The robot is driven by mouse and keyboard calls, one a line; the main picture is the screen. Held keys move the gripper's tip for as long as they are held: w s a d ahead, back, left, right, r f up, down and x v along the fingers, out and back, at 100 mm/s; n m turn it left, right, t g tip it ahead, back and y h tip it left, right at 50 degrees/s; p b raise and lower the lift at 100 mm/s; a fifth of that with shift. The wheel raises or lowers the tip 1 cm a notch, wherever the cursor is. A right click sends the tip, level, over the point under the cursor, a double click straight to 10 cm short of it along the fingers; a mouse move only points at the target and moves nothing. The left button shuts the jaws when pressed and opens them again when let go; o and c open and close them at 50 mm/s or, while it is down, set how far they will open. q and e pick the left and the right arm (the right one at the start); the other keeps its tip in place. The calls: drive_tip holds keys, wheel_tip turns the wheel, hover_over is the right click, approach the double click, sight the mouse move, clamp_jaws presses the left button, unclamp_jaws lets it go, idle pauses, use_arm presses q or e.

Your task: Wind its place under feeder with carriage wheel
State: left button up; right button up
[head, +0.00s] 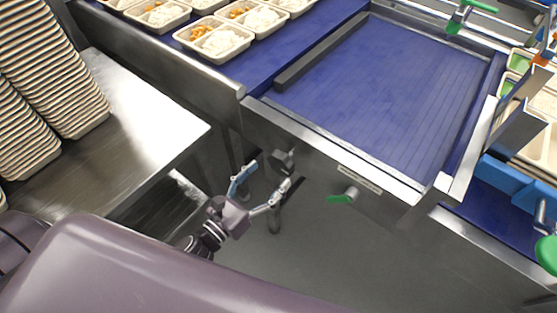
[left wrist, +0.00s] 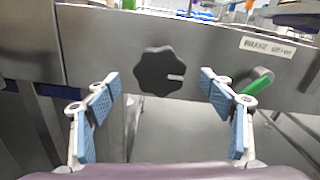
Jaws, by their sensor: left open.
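A black lobed wheel (head: 283,161) sits on the metal front face of the line. In the left wrist view the wheel (left wrist: 155,72) is near the middle, with a pale mark at its right. My left gripper (head: 269,175) is open in front of the wheel, and its blue-padded fingers (left wrist: 160,86) stand to either side of it without visible contact. The blue carriage bed (head: 375,85) above the wheel is empty. My right gripper is not in view.
A green-handled brake lever (head: 341,198) is right of the wheel, under a label (head: 359,180). Trays of rice and orange food (head: 219,44) stand on the blue belt (head: 285,45). Stacked empty trays (head: 62,75) are on the steel table (head: 140,125) at left.

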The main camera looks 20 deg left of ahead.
sight(278, 166)
use_arm(q)
drive_tip(key=x, duration=0.4)
drive_tip(key=shift+p, duration=0.35)
drive_tip(key=shift+w+d, duration=0.15)
drive_tip(key=shift+w, duration=0.35)
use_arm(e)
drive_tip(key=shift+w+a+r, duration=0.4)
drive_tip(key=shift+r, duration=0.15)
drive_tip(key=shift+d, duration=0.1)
use_arm(q)
drive_tip(key=shift+c, duration=1.2)
drive_tip(key=c, duration=0.9)
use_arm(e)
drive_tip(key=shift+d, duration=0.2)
